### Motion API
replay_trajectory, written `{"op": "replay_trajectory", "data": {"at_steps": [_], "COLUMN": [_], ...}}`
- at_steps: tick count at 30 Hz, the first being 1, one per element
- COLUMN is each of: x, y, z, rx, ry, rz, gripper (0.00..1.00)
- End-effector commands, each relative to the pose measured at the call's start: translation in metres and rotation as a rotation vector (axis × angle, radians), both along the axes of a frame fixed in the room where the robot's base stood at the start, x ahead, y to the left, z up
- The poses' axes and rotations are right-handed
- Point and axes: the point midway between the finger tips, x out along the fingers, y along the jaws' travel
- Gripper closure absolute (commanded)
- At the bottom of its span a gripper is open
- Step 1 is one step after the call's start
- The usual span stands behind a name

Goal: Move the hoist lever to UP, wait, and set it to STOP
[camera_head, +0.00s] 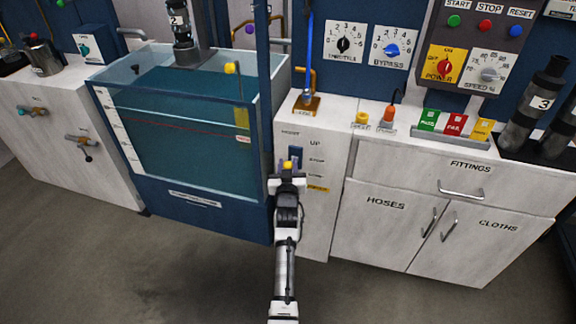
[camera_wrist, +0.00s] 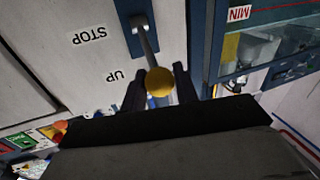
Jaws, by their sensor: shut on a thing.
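The hoist lever has a yellow knob (camera_wrist: 159,82) on a grey rod (camera_wrist: 146,38) that comes out of a blue slot plate (camera_wrist: 137,18). In the wrist view the knob sits between the two dark fingers of my gripper (camera_wrist: 158,88), which is shut on it. The labels STOP (camera_wrist: 89,35) and UP (camera_wrist: 117,75) appear upside down beside the lever there. In the head view my gripper (camera_head: 287,173) is at the white hoist panel (camera_head: 323,225), and the yellow knob (camera_head: 287,165) shows at its tip. The lever's exact setting cannot be told.
The water tank (camera_head: 180,130) stands just left of the panel, with a blue post (camera_head: 264,80) near my gripper. A white cabinet (camera_head: 440,225) with handles is to the right. Open floor (camera_head: 190,270) lies in front.

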Motion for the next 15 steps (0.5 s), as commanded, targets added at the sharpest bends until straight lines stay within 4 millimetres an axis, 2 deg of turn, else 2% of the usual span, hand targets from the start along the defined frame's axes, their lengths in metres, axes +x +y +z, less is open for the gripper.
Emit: {"op": "replay_trajectory", "data": {"at_steps": [1,15], "x": [-0.002,-0.008], "y": [0.001,0.002], "z": [-0.008,-0.038], "rx": [0.0,0.001], "ry": [0.011,0.016], "rz": [0.001,0.001], "gripper": [1.0,1.0]}}
